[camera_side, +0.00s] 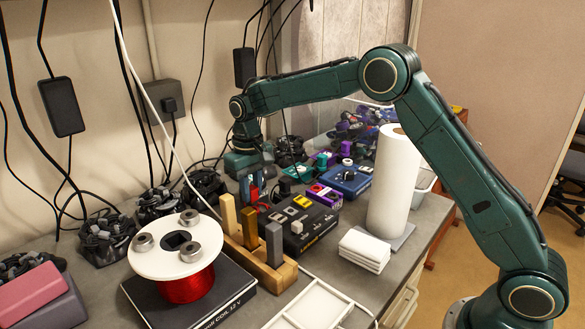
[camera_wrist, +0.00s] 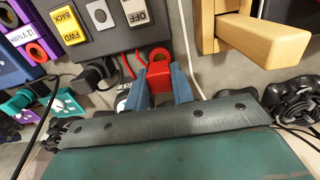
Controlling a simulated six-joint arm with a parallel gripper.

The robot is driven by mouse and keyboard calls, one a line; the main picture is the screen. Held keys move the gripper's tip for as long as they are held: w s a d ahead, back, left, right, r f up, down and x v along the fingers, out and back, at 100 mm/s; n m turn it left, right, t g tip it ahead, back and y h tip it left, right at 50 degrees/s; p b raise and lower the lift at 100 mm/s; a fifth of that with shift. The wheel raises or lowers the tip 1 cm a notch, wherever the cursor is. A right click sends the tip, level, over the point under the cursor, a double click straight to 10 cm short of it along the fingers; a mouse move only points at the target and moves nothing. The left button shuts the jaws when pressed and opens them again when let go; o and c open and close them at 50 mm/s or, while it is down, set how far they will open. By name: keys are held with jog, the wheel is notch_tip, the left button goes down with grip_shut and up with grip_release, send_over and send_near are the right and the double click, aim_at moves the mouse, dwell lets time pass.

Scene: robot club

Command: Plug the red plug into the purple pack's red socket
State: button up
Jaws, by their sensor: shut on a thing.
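The red plug (camera_wrist: 159,76) is held between the two blue fingers of my gripper (camera_wrist: 160,88) in the wrist view, with a red lead beside it. In the side view my gripper (camera_side: 249,186) reaches down above the bench at the back, and the red plug (camera_side: 255,193) shows small between its fingers. The purple pack (camera_side: 325,194) lies to the right, beyond the black switch box. In the wrist view the purple pack (camera_wrist: 17,36) is at the upper left edge, partly cut off, with a red ring-shaped socket (camera_wrist: 35,53) on it. The plug is well apart from this socket.
The black switch box (camera_side: 299,222) stands between my gripper and the front of the bench. A wooden stand (camera_side: 258,255) with upright posts, a red coil (camera_side: 186,285), a paper roll (camera_side: 394,180) and a blue box (camera_side: 350,180) crowd the bench. Black cables hang behind.

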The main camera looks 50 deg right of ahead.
jog(key=shift+r, duration=1.45)
jog(key=shift+o, duration=1.3)
jog(key=shift+c, duration=1.1)
jog(key=s+d, duration=0.2)
jog(key=d, duration=0.7)
jog(key=s+d+r, duration=0.1)
jog(key=s+d, duration=0.2)
jog(key=d, duration=0.6)
jog(key=shift+s+d+r, duration=0.2)
jog(key=shift+s, duration=0.15)
jog(key=shift+f, duration=0.3)
jog(key=shift+f, duration=2.35)
